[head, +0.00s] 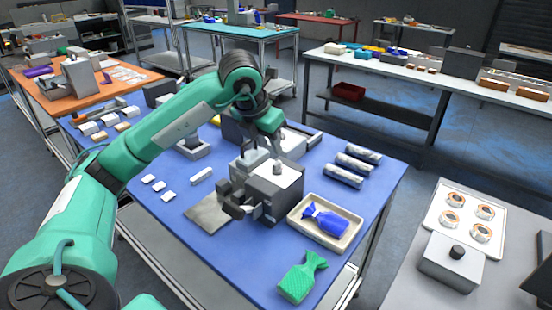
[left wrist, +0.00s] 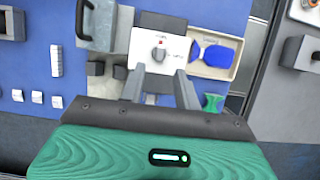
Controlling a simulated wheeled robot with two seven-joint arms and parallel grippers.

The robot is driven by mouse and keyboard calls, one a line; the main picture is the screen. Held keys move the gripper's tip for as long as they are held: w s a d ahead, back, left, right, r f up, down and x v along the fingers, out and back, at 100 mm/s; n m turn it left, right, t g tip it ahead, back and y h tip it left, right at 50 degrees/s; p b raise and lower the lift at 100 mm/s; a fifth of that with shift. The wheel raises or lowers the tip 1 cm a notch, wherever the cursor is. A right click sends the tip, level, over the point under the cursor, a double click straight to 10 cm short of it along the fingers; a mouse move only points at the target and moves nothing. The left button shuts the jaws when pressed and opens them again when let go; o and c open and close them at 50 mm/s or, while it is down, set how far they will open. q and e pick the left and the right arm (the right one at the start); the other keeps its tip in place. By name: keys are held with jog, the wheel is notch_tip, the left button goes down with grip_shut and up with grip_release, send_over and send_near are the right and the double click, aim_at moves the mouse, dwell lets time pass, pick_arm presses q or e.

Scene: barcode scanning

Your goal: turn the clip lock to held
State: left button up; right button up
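The clip lock is a grey knob (head: 277,167) on the white top plate of a grey box-shaped device (head: 282,192) on the blue table. In the left wrist view the knob (left wrist: 158,54) sits on the white plate, with a small red mark and lettering too small to read beside it. My left gripper (head: 264,146) is above the device, pointing down. In the left wrist view its two fingers (left wrist: 160,72) are apart and empty, with the knob just beyond the gap between the tips. My right gripper is not in view.
A cream tray (head: 341,243) with a blue bag stands right of the device. A green bag (head: 301,278) lies at the table's front. Silver packets (head: 343,176) lie to the right, and small white blocks (head: 168,196) to the left. A grey flat plate (head: 206,214) adjoins the device.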

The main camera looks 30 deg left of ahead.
aim_at(277, 163)
pick_arm(q)
jog(key=x, duration=0.7)
jog(key=shift+f+p, duration=0.1)
jog(key=shift+p, duration=0.3)
grip_shut()
